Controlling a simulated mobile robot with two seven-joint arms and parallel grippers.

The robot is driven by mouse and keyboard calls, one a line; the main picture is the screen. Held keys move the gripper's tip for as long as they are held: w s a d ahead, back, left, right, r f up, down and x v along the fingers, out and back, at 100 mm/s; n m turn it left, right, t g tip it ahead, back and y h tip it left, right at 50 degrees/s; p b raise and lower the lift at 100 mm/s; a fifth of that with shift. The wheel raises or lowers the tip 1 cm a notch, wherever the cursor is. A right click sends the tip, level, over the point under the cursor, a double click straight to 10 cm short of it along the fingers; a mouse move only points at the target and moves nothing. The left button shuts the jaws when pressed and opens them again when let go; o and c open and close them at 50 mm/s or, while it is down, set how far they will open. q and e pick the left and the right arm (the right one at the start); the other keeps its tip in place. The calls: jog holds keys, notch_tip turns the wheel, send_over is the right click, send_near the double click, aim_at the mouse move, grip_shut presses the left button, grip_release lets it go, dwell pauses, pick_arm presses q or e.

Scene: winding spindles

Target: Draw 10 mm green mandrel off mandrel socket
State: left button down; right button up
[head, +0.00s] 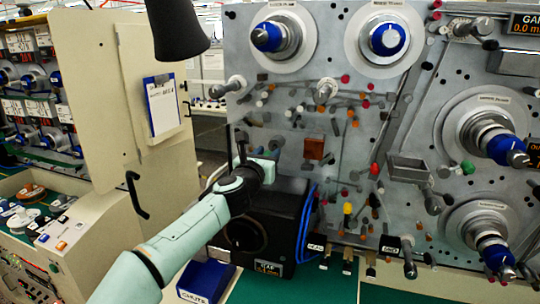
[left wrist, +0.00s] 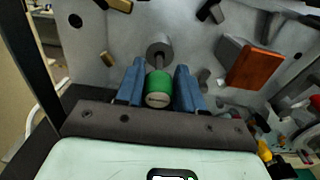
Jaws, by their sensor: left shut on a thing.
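The green mandrel (left wrist: 159,88) shows in the left wrist view as a short green cylinder with a slotted pale end facing me. My left gripper (left wrist: 160,72) has its blue fingers on both sides of it and is shut on it. The grey mandrel socket (left wrist: 160,46) is straight behind the mandrel, in line with it. I cannot tell whether a gap lies between them. In the head view my left gripper (head: 241,147) is at the lower left of the grey machine panel, and the green mandrel there is hidden. My right gripper is in neither view.
The grey panel (head: 335,110) carries several pegs and rollers. An orange-brown block (left wrist: 254,66) sticks out right of my gripper; it also shows in the head view (head: 314,148). A black box (head: 262,228) with blue cables (head: 305,220) stands below my arm. A beige cabinet door (head: 100,90) is at left.

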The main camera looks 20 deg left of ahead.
pick_arm(q)
jog(key=shift+s, duration=0.15)
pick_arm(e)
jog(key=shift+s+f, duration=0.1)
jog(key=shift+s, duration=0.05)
pick_arm(q)
jog(key=shift+s+b, duration=0.45)
jog(key=shift+s, duration=0.85)
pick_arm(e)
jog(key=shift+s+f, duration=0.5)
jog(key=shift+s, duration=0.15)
pick_arm(q)
jog(key=shift+s+d, duration=0.1)
jog(key=c, duration=1.5)
grip_release()
grip_shut()
